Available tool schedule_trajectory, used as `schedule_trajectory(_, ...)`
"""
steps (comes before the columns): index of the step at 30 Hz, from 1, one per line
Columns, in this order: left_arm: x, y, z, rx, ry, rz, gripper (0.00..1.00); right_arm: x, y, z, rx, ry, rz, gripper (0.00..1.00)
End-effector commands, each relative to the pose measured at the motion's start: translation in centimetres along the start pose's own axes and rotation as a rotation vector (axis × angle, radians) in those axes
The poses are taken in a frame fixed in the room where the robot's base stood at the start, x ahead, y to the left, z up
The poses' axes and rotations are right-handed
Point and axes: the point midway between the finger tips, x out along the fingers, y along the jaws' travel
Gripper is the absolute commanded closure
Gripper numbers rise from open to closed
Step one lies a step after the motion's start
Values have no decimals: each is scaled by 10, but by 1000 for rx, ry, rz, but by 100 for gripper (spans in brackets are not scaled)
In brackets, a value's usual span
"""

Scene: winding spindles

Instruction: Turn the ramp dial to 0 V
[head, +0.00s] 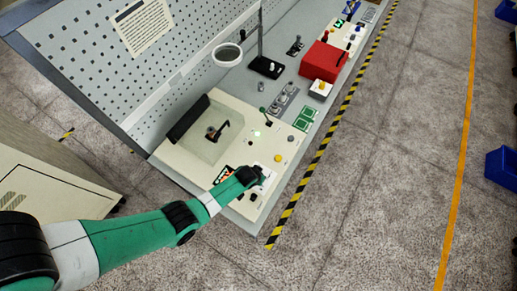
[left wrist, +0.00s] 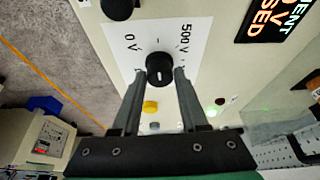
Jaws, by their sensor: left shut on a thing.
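The ramp dial (left wrist: 160,70) is a round black knob with a short white mark on it, on a white plate (left wrist: 118,45) printed "0 V" at the left and "500 V" at the right in the left wrist view. My left gripper (left wrist: 160,78) has its two fingers on either side of the knob and is shut on it. The white mark looks roughly upright in that view; which end is the pointer I cannot tell. In the head view my left gripper (head: 262,174) is at the front of the cream machine (head: 207,168) and hides the dial. My right gripper is not seen.
A lit display (left wrist: 278,20) is beside the plate, partly cut off. A yellow button (left wrist: 150,107) and another black knob (left wrist: 119,8) are close to the dial.

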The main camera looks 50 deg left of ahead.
Motion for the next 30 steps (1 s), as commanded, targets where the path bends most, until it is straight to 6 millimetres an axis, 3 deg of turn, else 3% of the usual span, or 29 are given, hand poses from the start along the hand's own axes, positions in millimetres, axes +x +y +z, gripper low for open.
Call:
schedule_trajectory(18,2,4,-1,-508,-2,-211,100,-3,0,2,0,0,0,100)
schedule_trajectory(30,2,4,0,-679,-3,-280,100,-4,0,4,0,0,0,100)
